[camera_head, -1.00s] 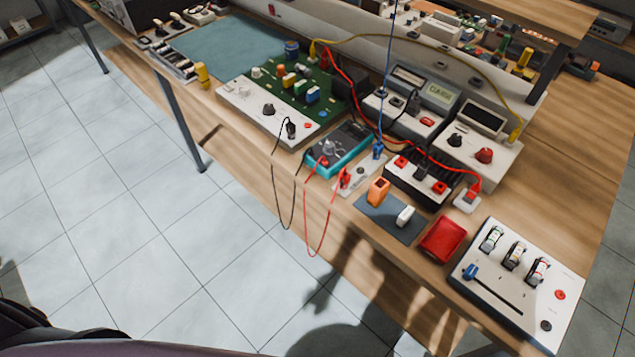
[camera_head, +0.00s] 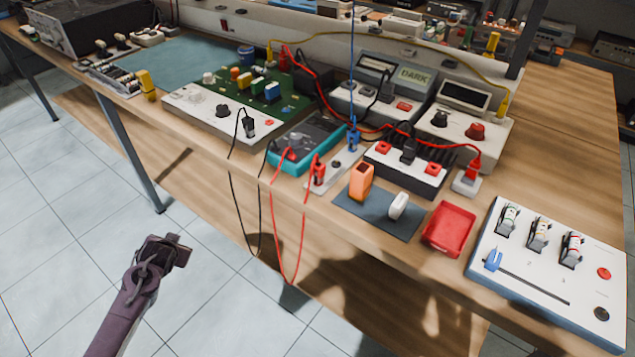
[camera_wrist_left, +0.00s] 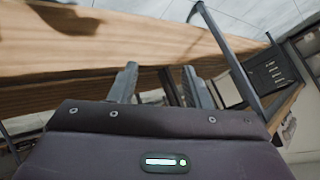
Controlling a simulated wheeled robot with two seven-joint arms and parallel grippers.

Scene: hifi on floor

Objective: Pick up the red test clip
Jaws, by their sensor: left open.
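A red clip (camera_head: 317,172) stands on a light strip (camera_head: 338,164) near the front edge of the bench, right of the teal meter (camera_head: 300,142). A red lead hangs from it in a loop below the bench edge. A blue clip (camera_head: 353,136) stands on the same strip behind it. My left gripper (camera_head: 178,248) is over the floor in front of the bench, well left of the red clip and apart from it. In the left wrist view its two fingers (camera_wrist_left: 158,84) are apart with nothing held between them. My right gripper is not in view.
A black lead loop (camera_head: 245,200) hangs over the bench edge left of the red one. An orange block (camera_head: 361,182) and a white block stand on a dark mat (camera_head: 385,218), beside a red tray (camera_head: 449,229). The floor (camera_head: 60,250) is clear.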

